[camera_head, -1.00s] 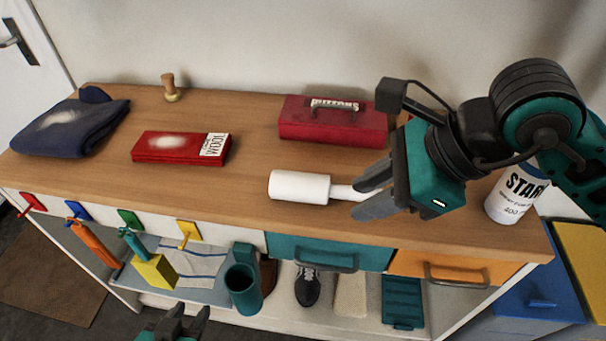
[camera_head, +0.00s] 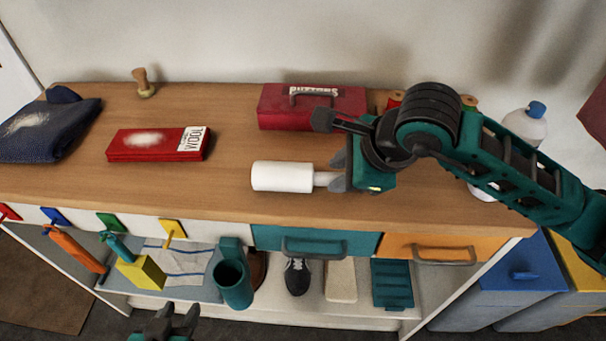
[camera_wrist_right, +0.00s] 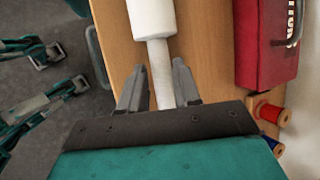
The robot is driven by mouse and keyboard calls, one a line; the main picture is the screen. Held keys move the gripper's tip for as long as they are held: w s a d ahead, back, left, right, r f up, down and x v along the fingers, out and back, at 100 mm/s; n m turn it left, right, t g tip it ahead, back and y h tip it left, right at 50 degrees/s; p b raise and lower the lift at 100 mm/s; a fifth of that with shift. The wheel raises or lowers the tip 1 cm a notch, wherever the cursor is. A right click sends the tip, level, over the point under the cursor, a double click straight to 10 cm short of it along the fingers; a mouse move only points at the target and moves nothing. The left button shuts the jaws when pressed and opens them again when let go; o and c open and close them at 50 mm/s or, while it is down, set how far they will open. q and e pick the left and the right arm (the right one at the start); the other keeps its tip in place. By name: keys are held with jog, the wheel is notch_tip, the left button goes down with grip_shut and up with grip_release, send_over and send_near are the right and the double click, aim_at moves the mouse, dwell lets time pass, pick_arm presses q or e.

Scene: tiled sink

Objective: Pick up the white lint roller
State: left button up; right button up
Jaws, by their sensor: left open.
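The white lint roller (camera_head: 282,177) lies on the wooden counter near its front edge, handle toward the right. In the right wrist view its roller head (camera_wrist_right: 152,18) is at the top and its handle (camera_wrist_right: 160,75) runs down between the fingers. My right gripper (camera_head: 338,172) is open around the handle, with a small gap on each side; its fingers also show in the right wrist view (camera_wrist_right: 158,88). My left gripper (camera_head: 175,318) is open and empty at the bottom of the head view, low in front of the shelf.
On the counter (camera_head: 230,210) are a red buttons box (camera_head: 300,112), a red wool pack (camera_head: 155,145), a dark folded cloth (camera_head: 45,130) and thread spools (camera_wrist_right: 268,112). A white bottle (camera_head: 524,125) stands behind my right arm.

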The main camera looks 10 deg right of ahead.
jog(key=shift+x, duration=1.2)
grip_shut()
jog(key=shift+r, duration=0.1)
notch_tip(320, 180, up, 20)
jog(key=p, duration=0.1)
jog(key=shift+p, duration=0.35)
